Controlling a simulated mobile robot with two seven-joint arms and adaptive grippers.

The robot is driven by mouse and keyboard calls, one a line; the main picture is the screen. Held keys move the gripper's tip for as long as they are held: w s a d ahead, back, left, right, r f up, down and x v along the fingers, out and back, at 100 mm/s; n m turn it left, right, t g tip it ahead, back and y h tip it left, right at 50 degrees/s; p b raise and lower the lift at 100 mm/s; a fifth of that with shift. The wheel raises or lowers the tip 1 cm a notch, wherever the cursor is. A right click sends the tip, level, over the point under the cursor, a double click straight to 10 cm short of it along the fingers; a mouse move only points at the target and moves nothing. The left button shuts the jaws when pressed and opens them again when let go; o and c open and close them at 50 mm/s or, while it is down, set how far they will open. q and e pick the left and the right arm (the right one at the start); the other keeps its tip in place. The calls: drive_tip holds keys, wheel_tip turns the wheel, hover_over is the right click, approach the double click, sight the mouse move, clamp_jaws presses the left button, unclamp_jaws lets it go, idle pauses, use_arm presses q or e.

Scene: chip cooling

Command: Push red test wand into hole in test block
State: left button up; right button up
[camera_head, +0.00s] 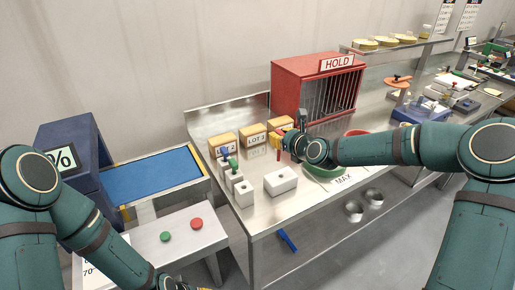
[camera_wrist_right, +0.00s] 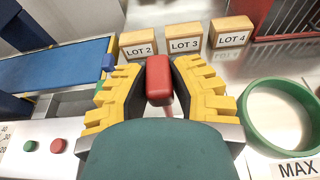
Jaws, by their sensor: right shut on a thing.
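My right gripper (camera_head: 282,140) is shut on the red test wand (camera_wrist_right: 158,80). In the right wrist view the wand's red handle stands between the yellow fingers (camera_wrist_right: 158,92). In the head view the wand (camera_head: 278,153) hangs down from the fingers, above the bench. The white test block (camera_head: 281,181), with a small dark hole in its top, sits on the bench nearer the front edge than the wand. The wand is apart from the block. The block is hidden in the wrist view.
Narrow white holders (camera_head: 243,193) stand left of the block; blue and green wands stand in the back ones. Lot boxes (camera_head: 253,137) stand behind, by the red HOLD cage (camera_head: 315,85). A green ring (camera_wrist_right: 246,118) lies at right. Bench front is clear.

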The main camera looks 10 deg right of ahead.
use_arm(q)
drive_tip(key=shift+a+f, duration=0.15)
drive_tip(key=shift+f, duration=0.05)
use_arm(e)
drive_tip(key=shift+d, duration=0.7)
use_arm(q)
drive_tip(key=shift+s+f+b, duration=0.25)
drive_tip(key=shift+f+b, duration=0.45)
drive_tip(key=shift+b, duration=0.05)
drive_tip(key=shift+s+f+b, duration=0.3)
drive_tip(key=shift+f+b, duration=0.45)
drive_tip(key=shift+s+f+b, duration=0.25)
drive_tip(key=shift+f+b, duration=0.45)
drive_tip(key=shift+b, duration=0.05)
use_arm(e)
drive_tip(key=shift+f, duration=2.9)
use_arm(q)
drive_tip(key=shift+f, duration=0.3)
drive_tip(key=shift+f+b, duration=2.2)
drive_tip(key=shift+b, duration=0.25)
use_arm(e)
drive_tip(key=shift+f, duration=2.8)
drive_tip(key=o, duration=0.9)
drive_tip(key=shift+c, duration=0.2)
